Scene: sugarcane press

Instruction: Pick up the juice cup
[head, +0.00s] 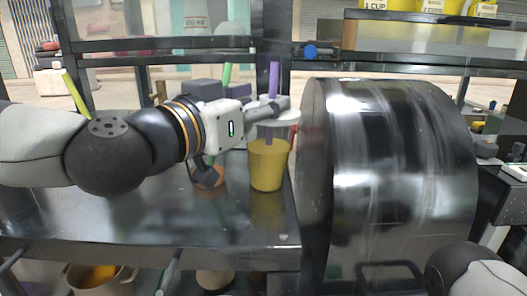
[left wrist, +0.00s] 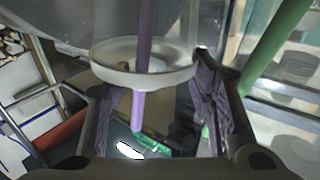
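The juice cup (head: 268,165) stands upright on the dark metal counter, close to the large metal drum. It holds yellow juice and has a pale lid and a purple straw (head: 274,78). My left gripper (head: 250,142) is at the cup's left side with its fingers spread, one high near the lid and one lower. In the left wrist view the lid (left wrist: 145,62) and purple straw show between the two open fingers (left wrist: 160,100). I cannot tell whether either finger touches the cup. My right gripper is out of view.
A second cup with a green straw (head: 227,76) stands left of the juice cup, partly hidden by my gripper. The shiny metal drum (head: 400,150) is close on the right. A yellow straw (head: 75,94) shows behind my left arm. The front left of the counter (head: 150,222) is clear.

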